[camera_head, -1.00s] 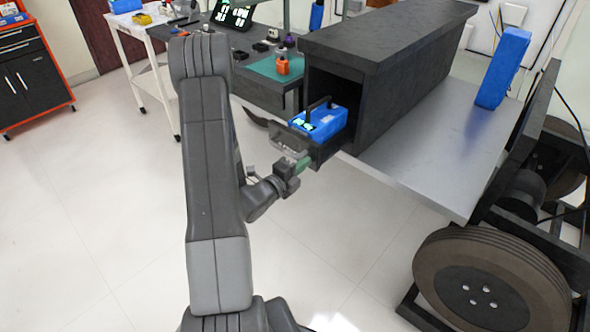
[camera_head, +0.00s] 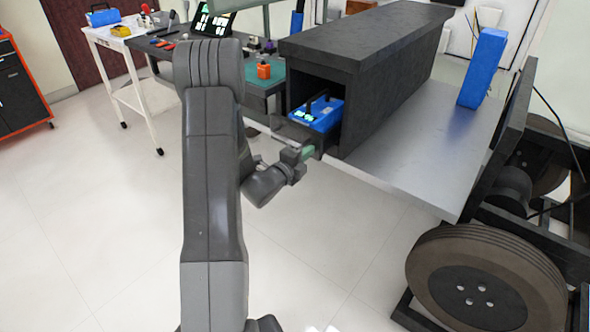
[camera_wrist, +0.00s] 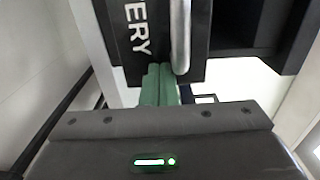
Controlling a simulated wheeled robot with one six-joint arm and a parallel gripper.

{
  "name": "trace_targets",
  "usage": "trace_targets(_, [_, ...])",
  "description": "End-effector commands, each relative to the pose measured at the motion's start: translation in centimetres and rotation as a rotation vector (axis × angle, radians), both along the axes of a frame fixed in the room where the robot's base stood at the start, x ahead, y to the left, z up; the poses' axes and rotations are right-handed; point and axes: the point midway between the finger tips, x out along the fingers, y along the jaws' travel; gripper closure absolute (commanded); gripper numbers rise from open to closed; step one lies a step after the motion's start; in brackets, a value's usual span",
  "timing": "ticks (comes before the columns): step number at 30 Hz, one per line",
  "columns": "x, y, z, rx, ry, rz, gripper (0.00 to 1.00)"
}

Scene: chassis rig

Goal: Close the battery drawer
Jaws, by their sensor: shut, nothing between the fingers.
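The battery drawer (camera_wrist: 140,45) shows its dark front with white letters "ERY" and a silver handle (camera_wrist: 181,35) in the wrist view. In the head view, the drawer sticks out only a little from the black housing (camera_head: 370,45). A blue battery (camera_head: 318,114) with a black handle sits in it, mostly within the opening. My gripper (camera_head: 308,152) is shut and empty. Its green fingertips (camera_wrist: 158,84) are at the lower edge of the drawer front, beside the handle; whether they touch it I cannot tell. My arm hides part of the scene to the left.
The housing stands on a grey metal deck (camera_head: 400,160) with a blue block (camera_head: 483,68) upright on it. A large wheel (camera_head: 485,285) is at the lower right. A workbench with a green mat (camera_head: 262,82) and an orange item (camera_head: 264,70) stands behind. Floor at front is clear.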

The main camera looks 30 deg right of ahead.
Motion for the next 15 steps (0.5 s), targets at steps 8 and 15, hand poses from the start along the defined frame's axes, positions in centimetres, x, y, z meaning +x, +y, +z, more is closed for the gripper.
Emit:
trace_targets(8, [2.4,-5.9,-0.3,-0.002,-0.003,-0.003,1.0])
trace_targets(15, [3.7,-9.0,-0.2,0.0,-0.001,-0.002,1.0])
